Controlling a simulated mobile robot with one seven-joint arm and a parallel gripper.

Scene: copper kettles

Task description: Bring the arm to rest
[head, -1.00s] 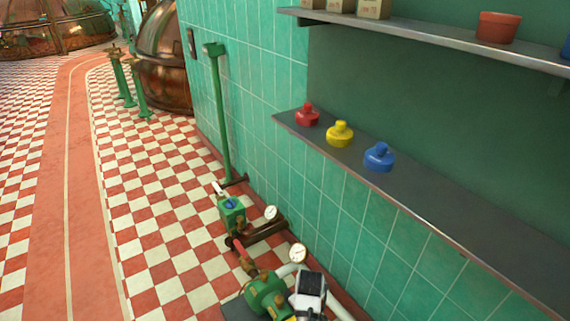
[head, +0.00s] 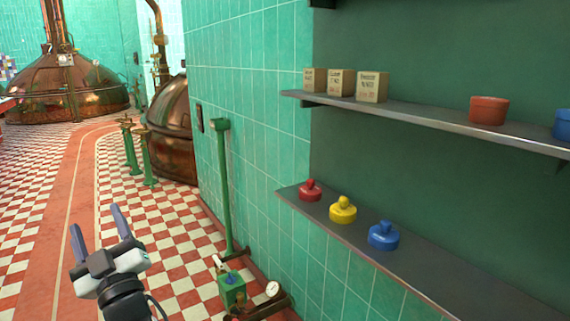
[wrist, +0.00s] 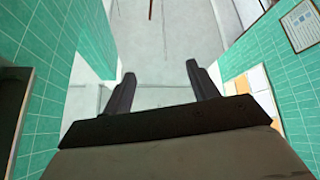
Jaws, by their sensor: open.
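My gripper (head: 96,232) is in the lower left of the head view, raised above the checkered floor. Its two fingers are spread apart and point up and away, with nothing between them. In the wrist view my gripper (wrist: 160,85) also shows two separate dark fingers with only a pale, distant surface between them. It touches nothing in either view.
A lower shelf (head: 440,284) at right holds red (head: 310,190), yellow (head: 343,210) and blue (head: 383,236) lidded pots. An upper shelf (head: 430,120) holds boxes and a terracotta pot (head: 488,110). A green valve block (head: 232,288) stands low by the wall. Copper kettles (head: 66,90) stand behind.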

